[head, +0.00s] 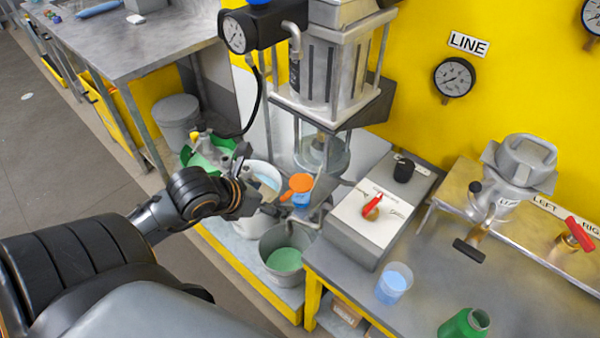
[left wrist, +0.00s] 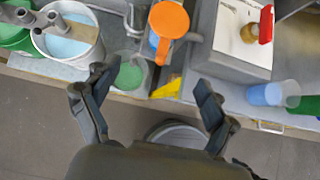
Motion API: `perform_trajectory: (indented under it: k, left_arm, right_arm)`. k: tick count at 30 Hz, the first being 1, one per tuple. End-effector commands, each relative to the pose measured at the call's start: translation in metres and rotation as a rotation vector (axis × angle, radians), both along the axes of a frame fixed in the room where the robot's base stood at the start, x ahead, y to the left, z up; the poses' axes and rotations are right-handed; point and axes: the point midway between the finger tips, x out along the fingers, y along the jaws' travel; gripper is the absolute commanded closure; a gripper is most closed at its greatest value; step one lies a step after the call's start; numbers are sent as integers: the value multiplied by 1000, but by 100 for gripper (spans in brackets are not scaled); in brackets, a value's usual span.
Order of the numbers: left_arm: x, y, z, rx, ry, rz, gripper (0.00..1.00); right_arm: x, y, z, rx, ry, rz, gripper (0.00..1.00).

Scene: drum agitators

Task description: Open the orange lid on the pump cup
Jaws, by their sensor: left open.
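The orange lid (head: 299,183) has a round top and a short tab. It sits over the small blue pump cup (head: 301,200), below the pump column. In the left wrist view the lid (left wrist: 168,19) is at the top centre and hides most of the cup. My left gripper (head: 250,192) is just left of the lid in the head view. In the left wrist view its fingers (left wrist: 154,82) are spread and empty, with the lid beyond them, apart from both fingertips. My right gripper is not in view.
A bucket of green liquid (head: 285,259) stands below the cup, and a white bucket (head: 266,172) is behind my gripper. A grey box with a red handle (head: 371,208) is close on the right.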

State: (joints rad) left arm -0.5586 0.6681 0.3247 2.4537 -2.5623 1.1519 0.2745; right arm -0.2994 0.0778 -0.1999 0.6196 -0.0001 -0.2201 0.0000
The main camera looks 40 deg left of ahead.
Motion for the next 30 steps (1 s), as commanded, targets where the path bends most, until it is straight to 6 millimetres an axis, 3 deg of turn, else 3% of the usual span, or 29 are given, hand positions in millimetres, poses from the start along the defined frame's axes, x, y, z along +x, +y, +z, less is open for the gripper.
perform_trajectory:
  k: [5, 15, 25, 26, 30]
  left_arm:
    - [0, 0, 0, -1, 0, 1, 15]
    - [26, -2, -31, -1, -3, 1, 15]
    - [31, -3, -33, 0, 0, 0, 15]
    - [31, -3, -33, 0, 0, 0, 17]
    - [31, -3, -33, 0, 0, 0, 46]
  right_arm:
    - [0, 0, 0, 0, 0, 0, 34]
    - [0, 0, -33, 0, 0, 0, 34]
    - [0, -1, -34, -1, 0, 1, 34]
    - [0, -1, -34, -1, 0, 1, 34]
    - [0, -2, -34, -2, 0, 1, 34]
